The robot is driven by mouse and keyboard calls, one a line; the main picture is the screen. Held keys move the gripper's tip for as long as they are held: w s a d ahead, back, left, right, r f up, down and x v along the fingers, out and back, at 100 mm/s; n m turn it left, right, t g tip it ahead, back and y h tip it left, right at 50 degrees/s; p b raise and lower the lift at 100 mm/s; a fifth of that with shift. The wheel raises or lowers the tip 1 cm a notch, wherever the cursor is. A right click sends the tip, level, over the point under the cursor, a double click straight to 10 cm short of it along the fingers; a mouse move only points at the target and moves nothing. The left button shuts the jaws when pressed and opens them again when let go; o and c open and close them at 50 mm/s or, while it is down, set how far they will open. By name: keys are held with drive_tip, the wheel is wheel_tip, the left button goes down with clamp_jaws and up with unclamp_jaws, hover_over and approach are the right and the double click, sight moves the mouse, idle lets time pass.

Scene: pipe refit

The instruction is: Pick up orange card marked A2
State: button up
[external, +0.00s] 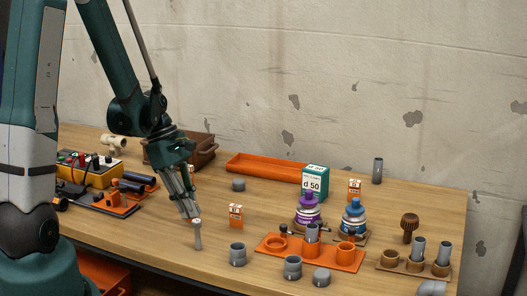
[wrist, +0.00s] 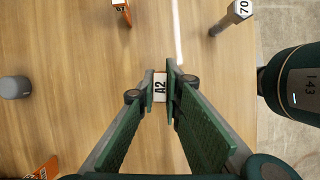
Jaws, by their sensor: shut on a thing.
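The orange card marked A2 (wrist: 160,87) is between my fingertips in the wrist view, its white label facing the camera. My gripper (wrist: 160,84) is shut on it. In the external view my gripper (external: 188,213) points down low over the left-middle of the table, and its fingers hide most or all of the card. I cannot tell whether the card touches the table.
A grey post with a white label reading 70 (external: 197,232) stands close in front of my gripper. Another orange card (external: 235,216) stands to its right. A grey cylinder (external: 238,185) and a long orange tray (external: 265,168) lie behind. Bottles and pipe holders crowd the right.

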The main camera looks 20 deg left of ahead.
drive_tip(key=shift+r+p, duration=1.15)
drive_tip(key=shift+r, duration=3.55)
